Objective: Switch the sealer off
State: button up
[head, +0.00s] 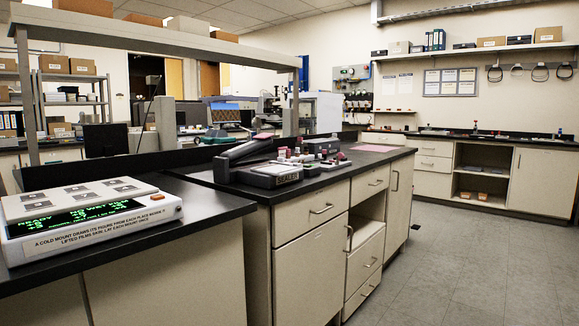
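The sealer (270,174) stands on the black counter in the middle of the head view, near the counter's front edge. My gripper is not in view.
A white device with green lit text (92,218) sits on the nearer black counter (205,204) at left. Several small items crowd the counter behind the sealer, beside a pink sheet (374,148). Grey floor (455,265) is clear at right.

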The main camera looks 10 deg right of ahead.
grip_shut()
dwell(1.4)
